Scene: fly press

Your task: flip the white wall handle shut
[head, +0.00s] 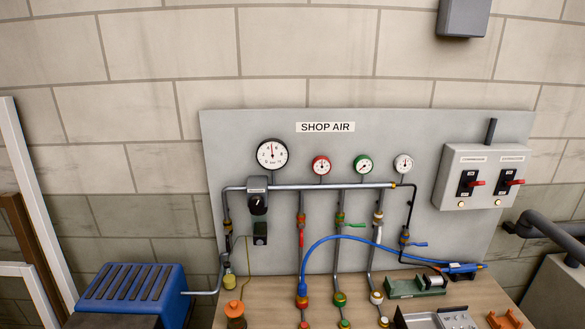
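The white wall handle (377,219) is on a valve of the rightmost of three pipes that drop from the long horizontal pipe on the grey "SHOP AIR" panel. It is small in the head view and seems to lie along its pipe. A white-rimmed gauge (403,164) sits above and to its right. The green handle (355,225) beside it sticks out to the right, across its pipe. The red handle (301,238) hangs down along its pipe. Neither of my grippers is in view.
A blue hose (340,237) arches across the pipes below the white handle to a blue tool (463,268). A blue handle (419,244) sticks out at the right. A wooden bench (265,290) holds a green vise (415,288) and metal tray (440,319). A switch box (482,175) is right.

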